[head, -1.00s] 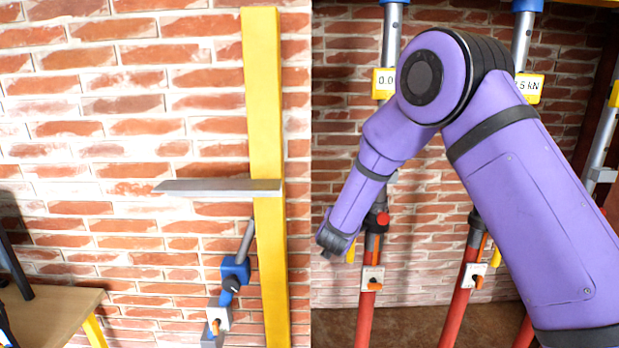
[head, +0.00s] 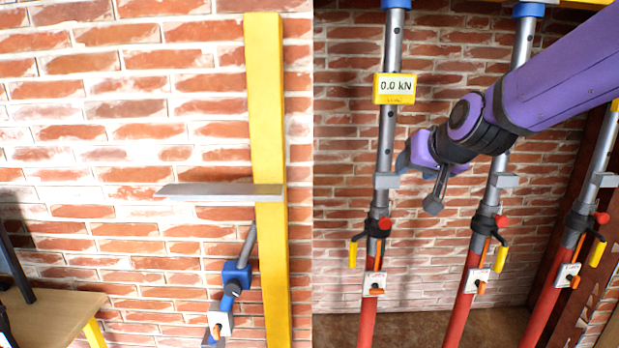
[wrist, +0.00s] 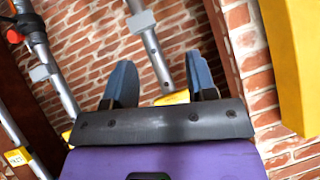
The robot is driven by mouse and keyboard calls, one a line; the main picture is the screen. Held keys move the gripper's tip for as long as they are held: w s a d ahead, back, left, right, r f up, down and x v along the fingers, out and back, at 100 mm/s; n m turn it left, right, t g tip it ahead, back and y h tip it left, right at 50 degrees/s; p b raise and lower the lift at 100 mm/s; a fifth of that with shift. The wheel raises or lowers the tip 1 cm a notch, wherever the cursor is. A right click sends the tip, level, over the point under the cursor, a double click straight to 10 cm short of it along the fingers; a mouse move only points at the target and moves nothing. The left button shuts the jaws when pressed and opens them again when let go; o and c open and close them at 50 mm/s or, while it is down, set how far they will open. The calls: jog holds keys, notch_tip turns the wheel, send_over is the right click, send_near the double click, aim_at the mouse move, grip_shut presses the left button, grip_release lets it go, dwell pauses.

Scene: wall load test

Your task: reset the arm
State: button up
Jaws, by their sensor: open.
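My purple arm reaches in from the upper right in the head view. My gripper (head: 404,162) is at its end, in front of or beside the left grey-and-red prop (head: 390,130); I cannot tell the gap. In the wrist view my gripper (wrist: 160,82) shows two blue fingers spread apart with nothing held between them. A grey tube (wrist: 148,45) shows beyond the fingers.
Several props with red lower tubes stand against the brick wall. A yellow display (head: 395,88) on the left prop reads 0.0 kN. A yellow post (head: 267,120) carries a grey shelf plate (head: 220,190). A wooden table (head: 50,312) stands lower left.

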jog(key=s+d+g+h, duration=0.1)
jog(key=s+d, duration=0.4)
jog(key=s, duration=0.8)
jog(key=s+d+g+h, duration=0.1)
jog(key=s+d+g, duration=0.3)
jog(key=s, duration=1)
jog(key=shift+s+d+f+n, duration=0.2)
jog(key=shift+d+f+n, duration=0.05)
jog(key=shift+d+n, duration=0.15)
